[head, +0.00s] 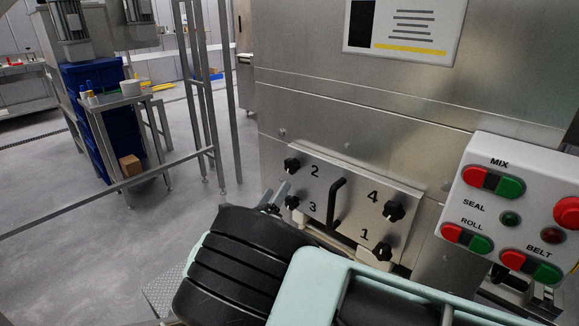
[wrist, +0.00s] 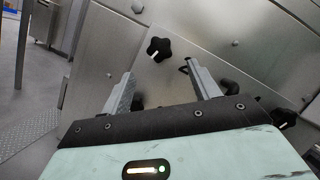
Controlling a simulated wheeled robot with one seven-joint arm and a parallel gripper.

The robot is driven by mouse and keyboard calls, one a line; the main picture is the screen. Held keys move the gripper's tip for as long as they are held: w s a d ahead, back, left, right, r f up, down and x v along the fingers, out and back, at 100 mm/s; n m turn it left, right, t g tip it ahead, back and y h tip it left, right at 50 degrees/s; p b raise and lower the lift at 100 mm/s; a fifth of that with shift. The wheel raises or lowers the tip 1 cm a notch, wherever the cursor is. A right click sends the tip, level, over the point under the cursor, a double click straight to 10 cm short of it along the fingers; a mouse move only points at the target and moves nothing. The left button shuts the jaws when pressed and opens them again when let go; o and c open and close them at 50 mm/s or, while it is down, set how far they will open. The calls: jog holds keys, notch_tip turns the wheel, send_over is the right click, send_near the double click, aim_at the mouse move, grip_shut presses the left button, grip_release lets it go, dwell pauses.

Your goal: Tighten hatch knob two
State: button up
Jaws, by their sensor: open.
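Hatch knob two (head: 292,164) is a black lobed knob at the upper left of the steel hatch plate (head: 318,177), beside the printed 2. In the wrist view a black star-shaped knob (wrist: 159,49) with a white mark sits just beyond the fingertips; it appears to be knob two, though its number is not readable there. My gripper (head: 278,196) is open and empty, just left of the plate, below knob two and close to knob three (head: 292,202). In the wrist view my gripper (wrist: 165,76) has its fingers spread wide, apart from the star-shaped knob.
Knob four (head: 393,210) and knob one (head: 382,251) are on the plate's right side. A black handle (head: 335,201) stands out between the knob pairs. A control box (head: 510,208) with red and green buttons is at the right. Open floor lies to the left.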

aim_at(290, 170)
jog(key=p+x, duration=0.1)
jog(key=x, duration=0.8)
jog(key=shift+p, duration=0.35)
jog(key=c, duration=1)
